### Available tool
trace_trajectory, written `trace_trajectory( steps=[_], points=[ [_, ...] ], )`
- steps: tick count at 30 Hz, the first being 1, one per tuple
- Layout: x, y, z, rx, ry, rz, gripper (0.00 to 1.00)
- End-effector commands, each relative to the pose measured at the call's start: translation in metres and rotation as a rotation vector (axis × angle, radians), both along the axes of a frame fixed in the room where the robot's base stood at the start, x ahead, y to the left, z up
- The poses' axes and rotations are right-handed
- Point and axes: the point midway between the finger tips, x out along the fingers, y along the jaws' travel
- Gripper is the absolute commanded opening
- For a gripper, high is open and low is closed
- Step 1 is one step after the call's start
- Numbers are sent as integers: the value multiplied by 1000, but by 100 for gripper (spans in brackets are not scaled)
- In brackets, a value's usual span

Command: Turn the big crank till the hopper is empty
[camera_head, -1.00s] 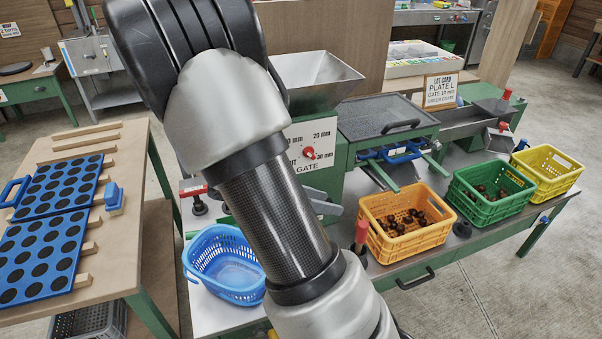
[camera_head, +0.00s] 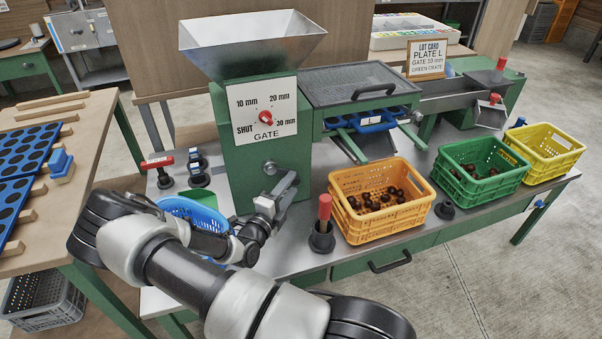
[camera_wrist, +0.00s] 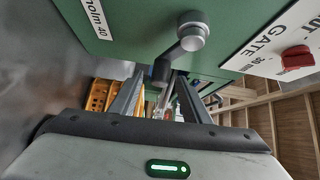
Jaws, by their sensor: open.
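The steel hopper (camera_head: 252,42) stands on the green machine (camera_head: 262,170); its visible inner walls are bare, and its bottom is hidden. The big crank's round hub (camera_head: 270,168) is on the machine's front, below the gate dial (camera_head: 265,118). In the wrist view, the crank (camera_wrist: 180,45) runs from its hub down-left to a dark end. My gripper (camera_head: 284,192) is close in front of the machine, beside the crank. Its open fingers (camera_wrist: 158,88) stand either side of the crank's dark end in the wrist view. I cannot tell whether they touch it.
A blue basket (camera_head: 190,212) is partly hidden behind my arm. Orange (camera_head: 385,225), green (camera_head: 485,195) and yellow (camera_head: 550,160) crates line the bench; the orange and green hold chestnuts. A red handle (camera_head: 324,207) stands upright in a dark holder right of my gripper.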

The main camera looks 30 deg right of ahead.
Motion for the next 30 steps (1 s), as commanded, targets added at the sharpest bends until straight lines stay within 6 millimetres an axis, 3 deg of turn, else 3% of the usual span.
trace_trajectory(
  steps=[15,25,30],
  points=[
    [33,-60,-1,1,-3,-5,43],
    [36,-63,-1,1,-2,-3,43],
    [36,-63,-1,1,-2,-3,16]
  ],
)
